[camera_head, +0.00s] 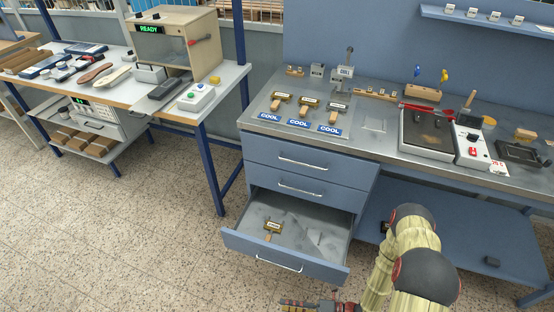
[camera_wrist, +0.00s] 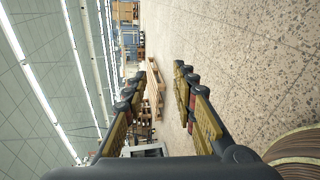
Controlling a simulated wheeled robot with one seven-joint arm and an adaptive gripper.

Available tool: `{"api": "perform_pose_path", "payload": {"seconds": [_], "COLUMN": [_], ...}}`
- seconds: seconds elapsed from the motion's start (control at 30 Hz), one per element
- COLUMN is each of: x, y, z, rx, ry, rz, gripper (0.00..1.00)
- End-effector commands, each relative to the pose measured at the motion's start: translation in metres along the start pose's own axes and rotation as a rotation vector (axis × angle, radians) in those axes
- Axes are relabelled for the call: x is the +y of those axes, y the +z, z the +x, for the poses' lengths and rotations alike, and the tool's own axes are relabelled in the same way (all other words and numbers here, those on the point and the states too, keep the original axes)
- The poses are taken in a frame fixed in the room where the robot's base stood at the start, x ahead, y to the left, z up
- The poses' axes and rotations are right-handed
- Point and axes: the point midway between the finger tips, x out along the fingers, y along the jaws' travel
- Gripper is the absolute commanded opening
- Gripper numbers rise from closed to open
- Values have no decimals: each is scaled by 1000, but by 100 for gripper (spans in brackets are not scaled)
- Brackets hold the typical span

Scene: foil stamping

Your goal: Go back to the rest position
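My gripper (camera_head: 318,303) is at the bottom edge of the head view, in front of the open drawer and partly cut off by the frame. In the wrist view my gripper (camera_wrist: 155,100) shows its two fingers spread wide apart, with nothing between them. The bottom drawer (camera_head: 290,262) of the blue cabinet is pulled out. A stamp with a brass-coloured head (camera_head: 272,228) lies in it. My arm reaches down at the lower right, in front of the workbench.
The metal bench top (camera_head: 375,140) holds three stamps behind COOL labels (camera_head: 298,123), a hot plate (camera_head: 427,137) and a dark tray (camera_head: 520,154). A table at left carries a wooden box marked READY (camera_head: 172,40). The speckled floor (camera_head: 120,235) at lower left is clear.

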Motion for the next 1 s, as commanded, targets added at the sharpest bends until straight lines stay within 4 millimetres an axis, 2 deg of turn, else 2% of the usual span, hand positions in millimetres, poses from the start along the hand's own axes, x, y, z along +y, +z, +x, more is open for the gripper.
{"api": "perform_pose_path", "payload": {"seconds": [0.03,0.27,0.43,0.7,1.0], "x": [14,73,120,185,252], "y": [-1,-9,-7,2,20], "z": [-5,-34,-68,-125,-183], "rx": [53,303,512,838,1207], "ry": [6,59,112,194,262], "rz": [-95,-550,-931,-1463,-1933], "gripper": [27,27,27,27,27]}}
